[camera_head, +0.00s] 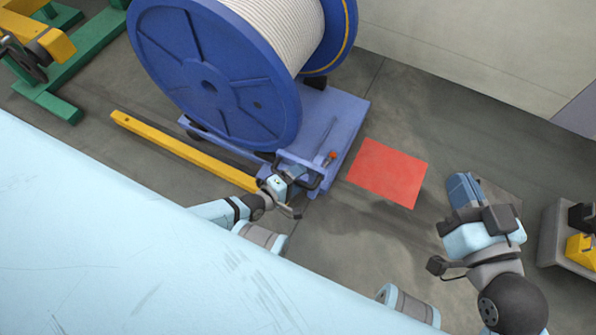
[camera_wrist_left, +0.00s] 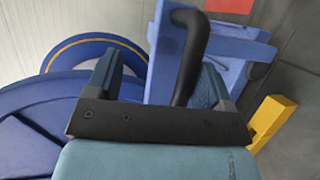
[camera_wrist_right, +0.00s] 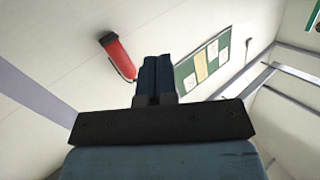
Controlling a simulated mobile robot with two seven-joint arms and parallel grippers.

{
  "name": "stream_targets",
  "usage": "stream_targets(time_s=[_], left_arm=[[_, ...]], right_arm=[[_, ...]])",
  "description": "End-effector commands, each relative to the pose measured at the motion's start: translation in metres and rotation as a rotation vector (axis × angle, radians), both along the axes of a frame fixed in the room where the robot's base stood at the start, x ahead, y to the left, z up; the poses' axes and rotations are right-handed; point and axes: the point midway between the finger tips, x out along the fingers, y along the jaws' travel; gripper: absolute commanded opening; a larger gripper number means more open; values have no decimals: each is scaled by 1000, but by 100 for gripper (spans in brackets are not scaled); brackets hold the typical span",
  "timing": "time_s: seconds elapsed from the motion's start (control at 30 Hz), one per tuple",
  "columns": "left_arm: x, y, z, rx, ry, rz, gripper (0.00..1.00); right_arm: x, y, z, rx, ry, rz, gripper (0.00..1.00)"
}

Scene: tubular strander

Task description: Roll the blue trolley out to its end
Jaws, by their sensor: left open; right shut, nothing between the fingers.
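The blue trolley (camera_head: 345,110) stands on the floor and carries a large blue reel (camera_head: 205,75) wound with pale cable. A dark handle (camera_head: 316,183) is at the trolley's near end. My left gripper (camera_head: 294,180) is at this handle. In the left wrist view the fingers stand apart (camera_wrist_left: 160,78), with the black handle bar (camera_wrist_left: 186,60) showing between them; I cannot tell whether they touch it. My right gripper (camera_head: 463,190) is shut and empty, well right of the trolley. Its closed fingers also show in the right wrist view (camera_wrist_right: 155,78).
A red square (camera_head: 388,172) lies on the floor right of the trolley. A yellow bar (camera_head: 180,150) runs along the floor on its near left side. A green frame (camera_head: 85,60) stands at upper left. A grey block with a yellow part (camera_head: 580,248) is at far right.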

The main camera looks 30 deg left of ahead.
Motion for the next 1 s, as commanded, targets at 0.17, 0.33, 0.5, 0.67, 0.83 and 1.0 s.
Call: stream_targets(time_s=[0.17, 0.33, 0.5, 0.67, 0.83, 1.0], left_arm=[[7, -1, 68, -11, -33, 5, 82], [10, -1, 114, -9, -38, 7, 44], [7, -2, 145, -9, -29, 4, 44], [6, -2, 164, -7, -24, 2, 44], [6, -2, 170, -7, -22, 1, 44], [6, -2, 170, -6, -21, 1, 44]], right_arm=[[-7, 4, 22, 83, 22, -32, 0], [-7, 2, 56, 131, -72, -59, 0], [-9, -1, 80, 168, -151, -79, 0], [-9, -3, 88, 177, -179, -93, 0], [-10, -4, 89, 177, -188, -98, 0], [-10, -4, 88, 176, -189, -99, 0]])
